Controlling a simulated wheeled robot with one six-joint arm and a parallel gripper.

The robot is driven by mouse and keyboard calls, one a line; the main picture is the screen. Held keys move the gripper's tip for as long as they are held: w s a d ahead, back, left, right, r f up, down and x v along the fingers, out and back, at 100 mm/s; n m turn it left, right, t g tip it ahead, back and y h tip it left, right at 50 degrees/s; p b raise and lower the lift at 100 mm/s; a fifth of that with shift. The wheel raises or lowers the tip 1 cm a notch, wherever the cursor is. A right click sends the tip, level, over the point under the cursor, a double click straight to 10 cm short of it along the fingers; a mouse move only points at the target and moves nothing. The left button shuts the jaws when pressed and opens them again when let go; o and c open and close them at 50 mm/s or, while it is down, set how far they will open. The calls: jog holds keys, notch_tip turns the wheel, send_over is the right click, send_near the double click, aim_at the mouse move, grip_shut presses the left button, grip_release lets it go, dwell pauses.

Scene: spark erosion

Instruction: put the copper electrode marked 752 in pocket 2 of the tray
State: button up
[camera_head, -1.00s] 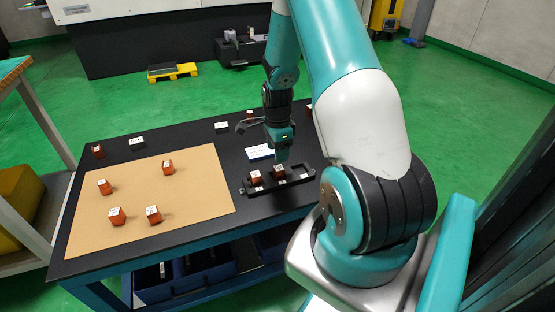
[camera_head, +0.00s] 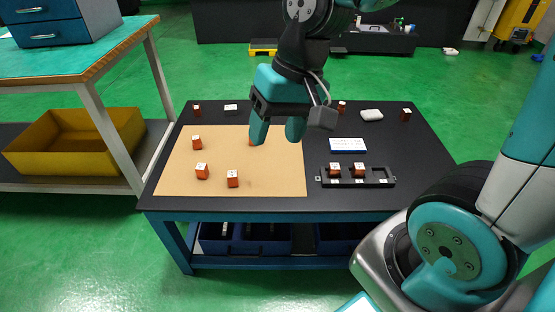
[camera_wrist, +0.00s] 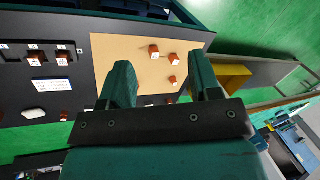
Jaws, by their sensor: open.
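The black tray (camera_head: 384,181) lies at the right of the table; it also shows at the upper left of the wrist view (camera_wrist: 15,53). Two copper electrodes, one at the left (camera_head: 335,169) and one in the middle (camera_head: 358,170), sit in it; its right pocket looks empty. Three copper electrodes (camera_head: 197,142) (camera_head: 202,171) (camera_head: 232,179) stand on the tan mat, and another (camera_head: 251,140) is partly hidden by my gripper. Their numbers and the pocket numbers are too small to read. My gripper (camera_head: 277,132) is open and empty above the mat's right part.
More copper blocks stand along the table's back, at left (camera_head: 196,111), middle (camera_head: 341,106) and right (camera_head: 405,115). A white card (camera_head: 348,145) lies behind the tray. The tan mat (camera_head: 275,178) has free room at its front right. A shelf with a yellow bin (camera_head: 70,140) stands left.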

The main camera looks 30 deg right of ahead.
jog(key=s+a+r+n, duration=0.3)
jog(key=s+a+n, duration=0.2)
jog(key=s+n, duration=0.3)
jog(key=shift+s+a+g+y, duration=0.35)
jog(key=shift+s+g+y, duration=0.05)
jog(key=shift+s, duration=0.25)
